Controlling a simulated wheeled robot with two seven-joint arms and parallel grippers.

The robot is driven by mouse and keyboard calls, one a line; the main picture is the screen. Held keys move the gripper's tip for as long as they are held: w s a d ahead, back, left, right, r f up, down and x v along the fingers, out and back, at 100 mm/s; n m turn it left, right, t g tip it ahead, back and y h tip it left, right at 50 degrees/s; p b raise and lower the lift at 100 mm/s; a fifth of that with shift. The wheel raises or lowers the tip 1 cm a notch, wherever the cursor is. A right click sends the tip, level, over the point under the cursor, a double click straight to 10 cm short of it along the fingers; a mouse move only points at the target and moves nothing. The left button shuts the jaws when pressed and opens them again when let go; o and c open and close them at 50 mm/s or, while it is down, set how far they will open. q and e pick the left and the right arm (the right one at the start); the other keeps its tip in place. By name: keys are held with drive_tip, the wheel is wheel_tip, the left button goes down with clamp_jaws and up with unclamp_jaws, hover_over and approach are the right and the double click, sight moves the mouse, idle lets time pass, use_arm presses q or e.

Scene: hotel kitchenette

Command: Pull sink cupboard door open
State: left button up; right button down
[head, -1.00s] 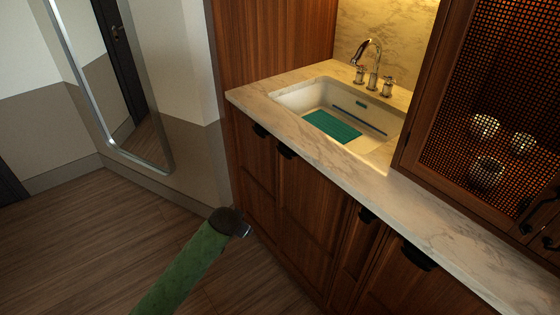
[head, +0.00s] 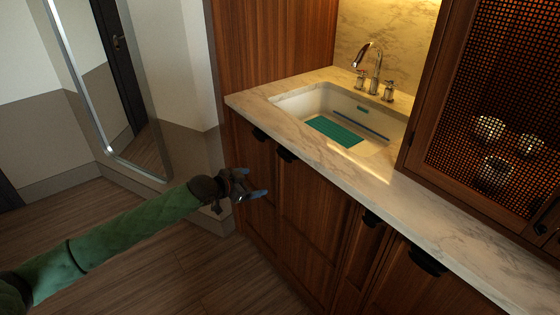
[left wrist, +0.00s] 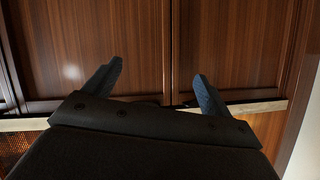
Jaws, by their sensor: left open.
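The sink cupboard has two dark brown panelled doors under the counter, a narrow left door (head: 253,158) and a wider right door (head: 312,215). Both look shut. Each has a black handle near its top, the left handle (head: 260,134) and the right handle (head: 286,155). My left gripper (head: 256,182) is open and empty, in front of the doors and below the handles. In the left wrist view its blue fingertips (left wrist: 158,70) are spread apart, with the wooden doors (left wrist: 100,50) beyond them. My right gripper is in neither view.
A marble counter (head: 370,175) with a white sink (head: 290,103) and a chrome tap (head: 376,70) stands above the doors. A mesh-fronted cabinet (head: 480,100) is at the right. A mirror (head: 110,90) stands at the left. The wooden floor (head: 130,270) is clear.

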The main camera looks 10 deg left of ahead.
use_arm(q)
wheel_tip(320, 180, up, 2)
drive_tip(key=d+h, duration=0.3)
drive_tip(key=n+t+h, duration=0.1)
drive_tip(key=t+h, duration=0.1)
approach(284, 158)
drive_tip(key=p+x, duration=0.1)
drive_tip(key=x, duration=0.5)
drive_tip(key=shift+w+d, duration=0.2)
drive_tip(key=shift+w, duration=0.15)
drive_tip(key=shift+p+x, duration=0.3)
drive_tip(key=shift+x, duration=0.65)
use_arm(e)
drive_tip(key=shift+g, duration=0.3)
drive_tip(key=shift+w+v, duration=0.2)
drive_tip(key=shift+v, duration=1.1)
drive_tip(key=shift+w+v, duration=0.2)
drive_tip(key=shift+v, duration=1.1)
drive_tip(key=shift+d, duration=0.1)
use_arm(q)
drive_tip(key=c, duration=1.2)
drive_tip(key=shift+o, duration=0.2)
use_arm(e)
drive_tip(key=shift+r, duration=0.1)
use_arm(q)
drive_tip(key=shift+s+a+t, duration=0.1)
drive_tip(key=shift+t, duration=0.2)
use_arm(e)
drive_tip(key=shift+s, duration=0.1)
